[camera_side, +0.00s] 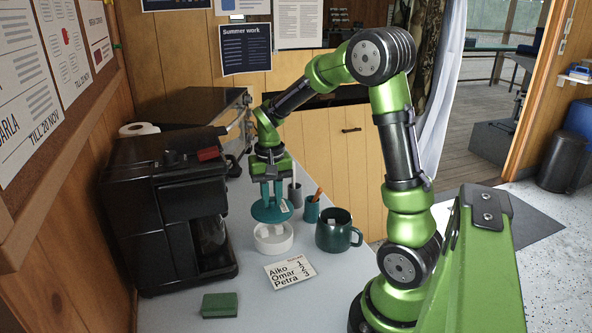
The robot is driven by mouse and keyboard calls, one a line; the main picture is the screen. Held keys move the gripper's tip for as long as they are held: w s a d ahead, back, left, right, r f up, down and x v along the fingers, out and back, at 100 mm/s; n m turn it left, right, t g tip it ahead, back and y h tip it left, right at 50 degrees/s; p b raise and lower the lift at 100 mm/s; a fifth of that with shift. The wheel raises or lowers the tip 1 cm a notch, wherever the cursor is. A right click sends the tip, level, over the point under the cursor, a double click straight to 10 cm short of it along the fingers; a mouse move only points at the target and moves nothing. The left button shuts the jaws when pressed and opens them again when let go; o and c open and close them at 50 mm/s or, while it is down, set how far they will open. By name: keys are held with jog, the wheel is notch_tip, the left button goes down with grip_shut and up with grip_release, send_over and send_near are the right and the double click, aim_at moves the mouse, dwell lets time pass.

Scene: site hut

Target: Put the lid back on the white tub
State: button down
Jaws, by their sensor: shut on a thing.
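The white tub (273,245) stands open on the light counter, right of the coffee machine. The teal lid (270,212) is in my gripper (270,193), held level just above the tub. The lid and tub look apart, with pale contents showing between them. My gripper points straight down, its fingers shut on the top of the lid. A small pale label shows on the lid's right side.
A dark green mug (333,236) stands close right of the tub. A teal cup with pencils (311,209) is behind it, beside a grey cup (295,195). A name card (289,271) and a green sponge (219,305) lie in front. The black coffee machine (150,215) blocks the left.

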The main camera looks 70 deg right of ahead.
aim_at(272, 207)
jog(key=shift+f, duration=2.8)
jog(key=shift+f, duration=0.15)
jog(key=shift+c, duration=2.3)
grip_release()
jog(key=shift+r, duration=3.5)
jog(key=shift+c, duration=0.2)
grip_shut()
